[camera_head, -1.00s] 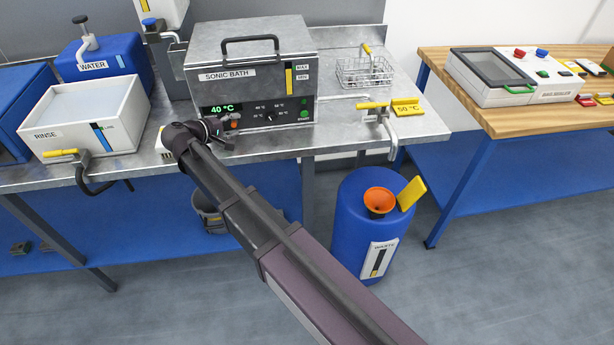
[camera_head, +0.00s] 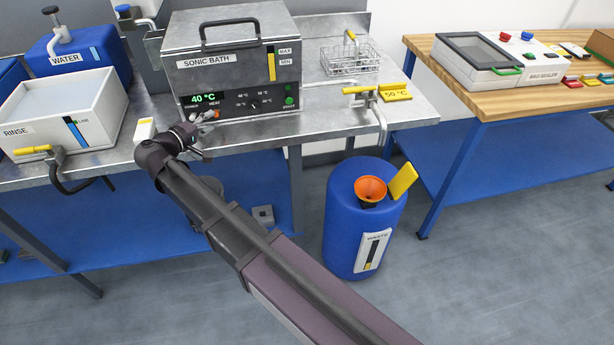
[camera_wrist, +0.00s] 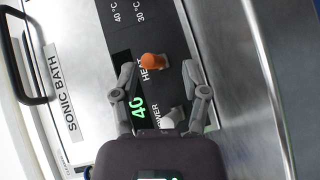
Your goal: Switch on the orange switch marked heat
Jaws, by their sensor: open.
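The orange heat switch (camera_wrist: 153,60) shows in the wrist view beside the HEAT label on the black panel of the sonic bath. In the head view the sonic bath (camera_head: 225,62) stands on the metal bench and its display reads 40 °C. My gripper (camera_wrist: 157,77) is open, with one finger on each side of the switch in the picture. I cannot tell whether a finger touches it. In the head view my gripper (camera_head: 197,138) is in front of the panel's lower left. A pale knob (camera_wrist: 170,117) by the POWER label lies between the fingers, nearer my palm.
A white rinse tub (camera_head: 75,105) with a yellow-handled tap stands left on the bench. A wire basket (camera_head: 350,60) and another yellow-handled tap (camera_head: 360,90) are to the right. A blue waste drum (camera_head: 350,235) with an orange funnel stands on the floor.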

